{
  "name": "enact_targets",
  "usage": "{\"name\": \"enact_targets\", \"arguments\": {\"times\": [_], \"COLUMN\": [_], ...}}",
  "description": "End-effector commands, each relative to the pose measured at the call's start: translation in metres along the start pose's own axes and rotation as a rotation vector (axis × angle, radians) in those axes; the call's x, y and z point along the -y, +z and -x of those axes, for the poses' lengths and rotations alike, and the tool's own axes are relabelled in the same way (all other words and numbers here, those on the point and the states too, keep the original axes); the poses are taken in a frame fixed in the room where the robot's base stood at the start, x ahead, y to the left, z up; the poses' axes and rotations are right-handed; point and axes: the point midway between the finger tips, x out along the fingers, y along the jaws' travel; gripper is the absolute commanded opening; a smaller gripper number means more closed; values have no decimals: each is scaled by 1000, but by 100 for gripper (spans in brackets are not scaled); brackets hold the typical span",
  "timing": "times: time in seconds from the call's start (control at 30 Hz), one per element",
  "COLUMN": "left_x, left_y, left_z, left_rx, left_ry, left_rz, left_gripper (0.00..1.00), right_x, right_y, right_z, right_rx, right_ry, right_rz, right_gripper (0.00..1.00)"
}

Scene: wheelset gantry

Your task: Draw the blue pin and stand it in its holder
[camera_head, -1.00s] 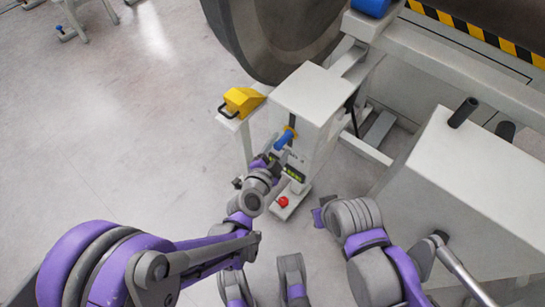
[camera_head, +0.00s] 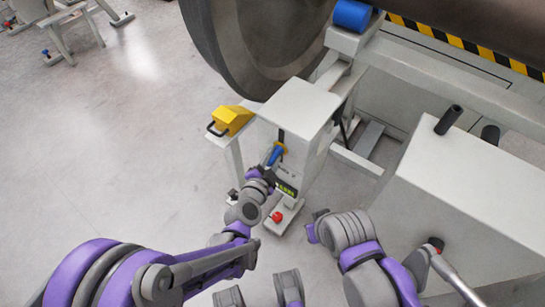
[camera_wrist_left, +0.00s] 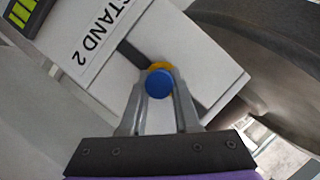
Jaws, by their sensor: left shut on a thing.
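The blue pin (camera_head: 275,155) sticks out of the front face of the white stand (camera_head: 303,103), with a yellow collar (camera_head: 283,147) at its base. My left gripper (camera_head: 268,168) is at the pin's outer end. In the left wrist view, the pin's round blue end (camera_wrist_left: 158,84) sits between the fingers of the left gripper (camera_wrist_left: 159,97), which are shut on it. The yellow collar shows just behind it, beside a dark slot and the label "STAND 2". My right gripper (camera_head: 313,232) is low at the centre right, its jaws unclear. I cannot tell which thing is the pin's holder.
A yellow block (camera_head: 232,118) with a black handle rests on a side shelf of the stand. A red button (camera_head: 277,216) is at the stand's foot. A pale cabinet (camera_head: 470,180) with an upright black tube (camera_head: 448,120) stands at right. A large wheel (camera_head: 250,45) is behind.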

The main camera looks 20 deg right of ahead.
Motion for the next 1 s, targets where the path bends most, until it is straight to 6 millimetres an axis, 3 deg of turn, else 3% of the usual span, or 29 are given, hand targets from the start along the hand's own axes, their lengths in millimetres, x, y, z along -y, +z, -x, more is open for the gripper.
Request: {"name": "enact_targets", "arguments": {"times": [0.27, 1.0], "left_x": [0, 0], "left_y": [1, 16], "left_z": [2, 36], "left_rx": [0, 2], "left_ry": [0, 0], "left_rz": [0, 0], "left_gripper": [0, 0], "right_x": [0, 0], "right_y": [0, 3], "right_z": [-1, -10], "right_rx": [0, 3], "right_ry": [0, 0], "right_rz": [0, 0], "right_gripper": [0, 0]}}
